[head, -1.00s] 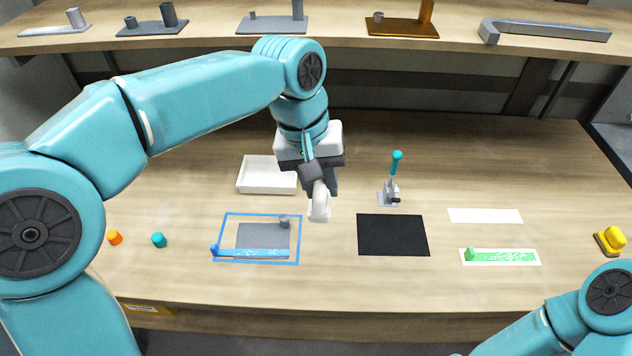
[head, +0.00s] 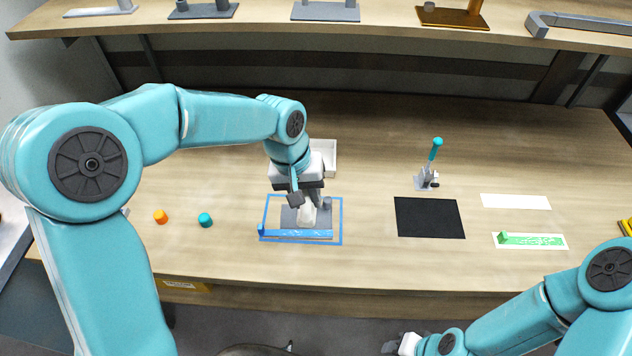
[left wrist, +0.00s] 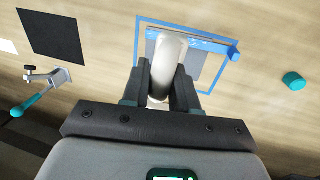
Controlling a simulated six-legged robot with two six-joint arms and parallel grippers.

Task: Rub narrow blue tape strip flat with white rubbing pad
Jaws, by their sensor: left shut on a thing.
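My left gripper (head: 299,196) is shut on the white rubbing pad (head: 307,214) and holds it over the grey plate (head: 322,220), pointing down. The narrow blue tape strip (head: 298,234) lies along the plate's near edge, with a small raised blue piece at its left end. The pad's tip is close to the strip; I cannot tell whether they touch. In the left wrist view the pad (left wrist: 166,66) covers part of the plate and strip (left wrist: 208,43). My right gripper (head: 402,344) is at the bottom edge, partly cut off, its jaws unclear.
A white tray (head: 328,158) stands behind. Right are a black mat (head: 430,218), a teal-handled lever (head: 432,165) and a green strip (head: 533,240). Orange (head: 161,216) and teal (head: 205,219) pieces lie left.

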